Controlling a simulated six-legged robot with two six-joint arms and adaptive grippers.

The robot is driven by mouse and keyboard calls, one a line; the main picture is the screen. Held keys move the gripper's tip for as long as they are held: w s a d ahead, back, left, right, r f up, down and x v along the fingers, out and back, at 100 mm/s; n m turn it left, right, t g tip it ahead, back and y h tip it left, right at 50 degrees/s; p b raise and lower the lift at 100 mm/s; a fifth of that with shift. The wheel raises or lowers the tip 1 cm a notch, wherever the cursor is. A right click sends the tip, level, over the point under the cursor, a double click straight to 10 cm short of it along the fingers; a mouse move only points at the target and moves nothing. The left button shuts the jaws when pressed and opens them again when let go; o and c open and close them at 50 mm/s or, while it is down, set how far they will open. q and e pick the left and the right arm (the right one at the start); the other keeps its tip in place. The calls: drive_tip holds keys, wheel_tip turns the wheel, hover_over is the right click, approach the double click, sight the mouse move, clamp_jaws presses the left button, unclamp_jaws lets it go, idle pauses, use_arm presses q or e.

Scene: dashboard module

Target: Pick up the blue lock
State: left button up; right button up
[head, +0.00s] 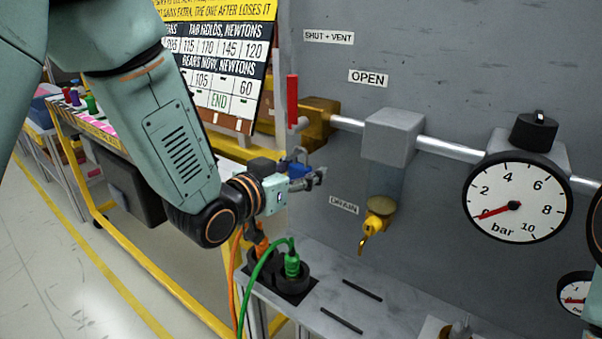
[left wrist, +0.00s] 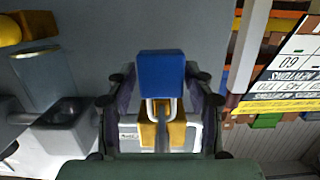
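The blue lock (left wrist: 162,75) is in the middle of the left wrist view, with its pale metal shackle over a yellow-brass part (left wrist: 150,135). In the head view the blue lock (head: 298,171) is small and partly hidden by my left gripper (head: 312,180). In the left wrist view my left gripper (left wrist: 162,100) is open, with one dark finger on each side of the lock and gaps between fingers and body. What the shackle hangs on is unclear. My right gripper is not in view.
A grey panel (head: 440,60) carries a red handle (head: 292,100), a brass valve (head: 318,120), a pipe and a pressure gauge (head: 514,198). Below are a green plug (head: 291,264) with cables and a grey ledge (head: 370,300). A printed board (head: 225,70) stands behind my left arm.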

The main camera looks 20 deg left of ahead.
use_arm(q)
drive_tip(key=shift+c, duration=1.4)
drive_tip(key=shift+s+a, duration=0.1)
drive_tip(key=c, duration=0.5)
drive_tip(key=shift+c, duration=0.8)
drive_tip(key=shift+r, duration=0.1)
